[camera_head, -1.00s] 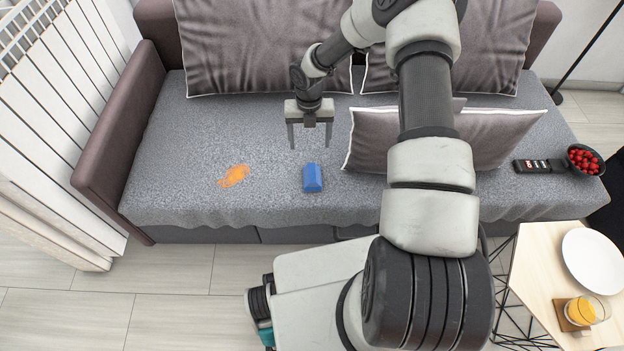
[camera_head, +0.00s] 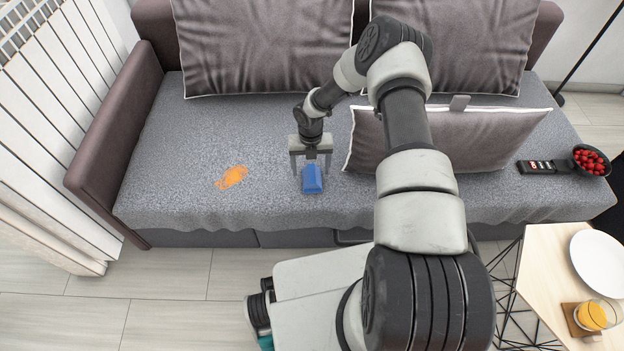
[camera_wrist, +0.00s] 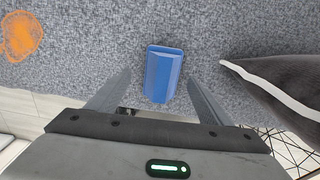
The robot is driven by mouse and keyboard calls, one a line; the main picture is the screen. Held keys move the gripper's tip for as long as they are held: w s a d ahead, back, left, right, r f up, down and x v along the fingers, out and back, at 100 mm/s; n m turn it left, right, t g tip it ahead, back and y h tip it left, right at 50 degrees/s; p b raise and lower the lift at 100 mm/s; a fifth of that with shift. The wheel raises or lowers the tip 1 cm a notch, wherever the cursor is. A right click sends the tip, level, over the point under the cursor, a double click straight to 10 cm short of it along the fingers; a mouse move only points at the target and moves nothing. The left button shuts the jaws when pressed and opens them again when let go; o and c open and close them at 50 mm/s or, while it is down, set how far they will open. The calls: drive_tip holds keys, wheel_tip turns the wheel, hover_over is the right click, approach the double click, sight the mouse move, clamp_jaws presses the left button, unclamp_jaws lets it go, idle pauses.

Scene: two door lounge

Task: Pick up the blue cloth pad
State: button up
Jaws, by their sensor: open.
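The blue cloth pad (camera_head: 312,179) lies on the grey sofa seat near its front edge. It also shows in the wrist view (camera_wrist: 162,75), in line with the space between the fingers. My gripper (camera_head: 311,172) is open and points down over the pad, with one finger on each side of it. In the wrist view the fingers (camera_wrist: 158,92) stand apart, left and right of the pad, with a gap to it on both sides. Whether the fingertips touch the seat I cannot tell.
An orange stain (camera_head: 231,177) marks the sofa seat (camera_head: 170,205) to the left. A grey cushion (camera_head: 365,140) stands close on the right. A remote (camera_head: 543,167) and a bowl of red fruit (camera_head: 590,160) are farther right. A side table (camera_head: 548,275) holds a plate and a drink.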

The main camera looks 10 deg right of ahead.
sight(312, 173)
drive_tip(key=f, duration=0.3)
drive_tip(key=shift+s+d+f+b, duration=0.1)
drive_tip(key=shift+d+f+b, duration=0.1)
drive_tip(key=shift+f+b, duration=0.2)
drive_tip(key=shift+r, duration=0.1)
drive_tip(key=c, duration=1.1)
drive_tip(key=shift+r+p, duration=1.3)
drive_tip(key=shift+r, duration=3.7)
drive_tip(key=shift+c, duration=0.2)
